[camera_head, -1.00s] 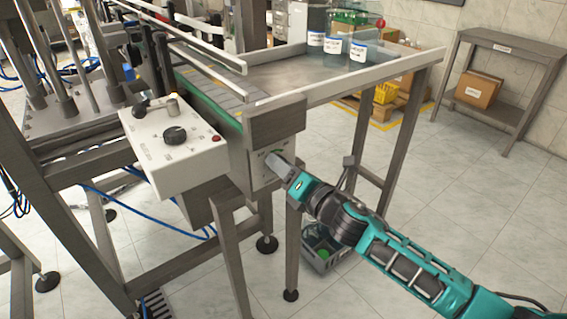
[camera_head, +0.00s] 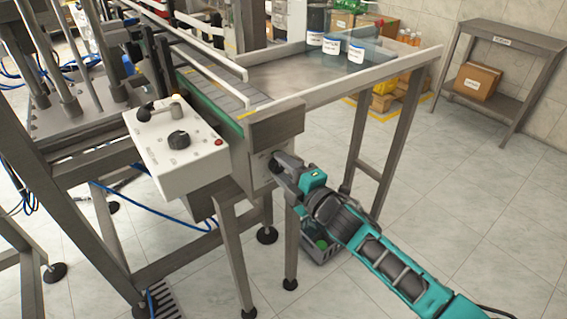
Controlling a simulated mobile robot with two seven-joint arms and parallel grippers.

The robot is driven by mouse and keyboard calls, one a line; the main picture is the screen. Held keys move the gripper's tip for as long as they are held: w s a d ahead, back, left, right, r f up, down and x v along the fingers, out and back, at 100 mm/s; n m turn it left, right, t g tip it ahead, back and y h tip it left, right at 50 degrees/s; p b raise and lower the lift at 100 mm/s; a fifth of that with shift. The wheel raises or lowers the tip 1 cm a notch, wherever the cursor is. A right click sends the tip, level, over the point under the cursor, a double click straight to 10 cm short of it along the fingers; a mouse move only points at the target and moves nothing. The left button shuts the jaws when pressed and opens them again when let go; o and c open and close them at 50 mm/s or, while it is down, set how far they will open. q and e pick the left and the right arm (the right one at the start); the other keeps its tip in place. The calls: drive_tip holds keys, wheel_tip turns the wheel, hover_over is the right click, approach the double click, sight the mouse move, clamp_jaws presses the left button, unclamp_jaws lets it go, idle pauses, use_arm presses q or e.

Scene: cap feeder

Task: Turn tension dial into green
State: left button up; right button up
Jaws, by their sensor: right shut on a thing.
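The tension dial (camera_head: 273,165) is a dark knob on a pale panel (camera_head: 259,178) under the near corner of the conveyor table. My right gripper (camera_head: 280,163) is at the panel and shut on the dial. The gripper and wrist cover much of the dial and the panel's right part. The green mark and the dial's pointer cannot be made out. My left gripper is not in view.
A white control box (camera_head: 165,150) with a black knob (camera_head: 179,139) and a red button (camera_head: 219,142) stands left of the panel. A side table (camera_head: 500,75) is at the back right.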

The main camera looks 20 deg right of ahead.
drive_tip(key=m+p, duration=0.1)
drive_tip(key=m, duration=0.2)
drive_tip(key=shift+r+m+p, duration=0.1)
drive_tip(key=shift+m+p, duration=0.2)
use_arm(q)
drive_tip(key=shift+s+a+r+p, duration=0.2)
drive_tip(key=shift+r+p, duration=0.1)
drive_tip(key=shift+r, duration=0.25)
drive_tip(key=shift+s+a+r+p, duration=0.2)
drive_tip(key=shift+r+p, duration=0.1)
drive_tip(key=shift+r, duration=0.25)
use_arm(e)
drive_tip(key=shift+m, duration=1.5)
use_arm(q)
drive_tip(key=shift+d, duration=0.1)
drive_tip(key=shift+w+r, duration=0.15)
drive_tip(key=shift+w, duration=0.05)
use_arm(e)
drive_tip(key=o, duration=1.1)
drive_tip(key=shift+c, duration=0.2)
use_arm(q)
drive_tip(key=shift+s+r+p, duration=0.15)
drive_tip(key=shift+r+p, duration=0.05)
drive_tip(key=shift+p, duration=0.15)
use_arm(e)
drive_tip(key=v, duration=1.3)
